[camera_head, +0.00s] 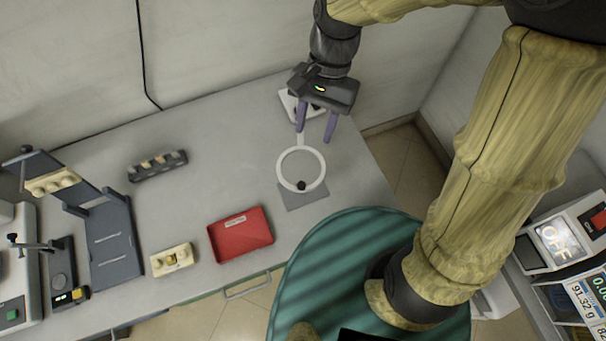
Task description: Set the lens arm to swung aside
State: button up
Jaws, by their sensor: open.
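The lens arm is a pale ring (282,154) with a short stem toward the back and a small black knob (301,186) at its front edge. The ring lies over part of a grey square plate (305,201) near the table's right front. A white base (287,100) shows behind the ring, partly hidden by my gripper. My gripper (314,136) hangs behind and slightly right of the ring, pointing down. Its two purple fingers are apart with nothing between them. The left finger appears close to the stem; I cannot tell whether they touch.
A red tray (262,243) and a beige block (172,259) are at the front. A dark rack (157,166) stands behind them. A grey stand (116,246) is at the left. The table between the rack and ring is clear. A wall borders the back.

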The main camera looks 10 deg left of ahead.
aim_at(301, 184)
jog(key=x, duration=1.5)
jog(key=shift+w, duration=0.1)
grip_shut()
